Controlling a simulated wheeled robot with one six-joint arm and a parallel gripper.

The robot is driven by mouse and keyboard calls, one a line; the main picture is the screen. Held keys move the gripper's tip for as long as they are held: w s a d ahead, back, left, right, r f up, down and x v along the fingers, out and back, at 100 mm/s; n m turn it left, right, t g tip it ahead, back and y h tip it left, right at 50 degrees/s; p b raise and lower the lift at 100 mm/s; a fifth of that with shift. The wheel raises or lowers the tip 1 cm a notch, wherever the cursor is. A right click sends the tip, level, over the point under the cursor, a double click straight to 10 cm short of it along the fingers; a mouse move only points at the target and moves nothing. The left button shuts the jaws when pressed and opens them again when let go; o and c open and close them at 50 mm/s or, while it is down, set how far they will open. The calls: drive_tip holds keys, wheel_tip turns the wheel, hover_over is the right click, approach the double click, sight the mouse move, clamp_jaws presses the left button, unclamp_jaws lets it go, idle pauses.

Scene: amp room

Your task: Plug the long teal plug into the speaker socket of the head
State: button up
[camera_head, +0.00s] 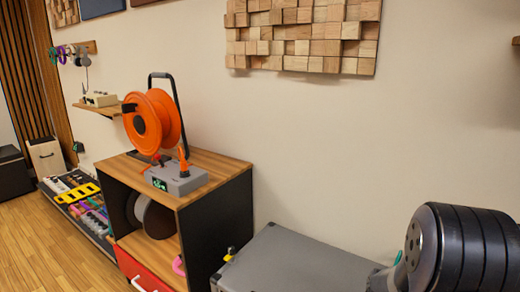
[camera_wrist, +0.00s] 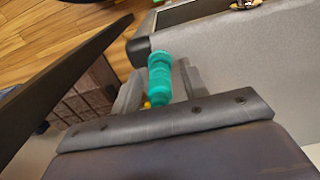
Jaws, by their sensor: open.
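A ribbed teal plug (camera_wrist: 160,75) stands between the two fingers of my gripper (camera_wrist: 158,88) in the wrist view. The jaws are open, one finger on each side of the plug; I cannot tell whether either touches it. Its lower end is hidden behind the gripper's front bar. A small teal piece (camera_head: 397,257) shows beside my arm in the head view, where my fingers are hidden. A large grey box (camera_head: 300,262) stands below the wall; I cannot tell whether it is the head. No speaker socket is visible.
An orange cable reel (camera_head: 153,120) and a grey device (camera_head: 175,177) sit on a wooden cabinet (camera_head: 222,163) left of the grey box. A small yellow-and-black item (camera_head: 230,254) is at the box's left edge. A pedal board (camera_head: 75,195) lies on the floor at far left.

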drive_tip(key=shift+c, duration=0.2)
idle(0.6)
clamp_jaws()
drive_tip(key=shift+r, duration=0.2)
drive_tip(key=shift+r+p, duration=2.6)
drive_tip(key=shift+r, duration=0.25)
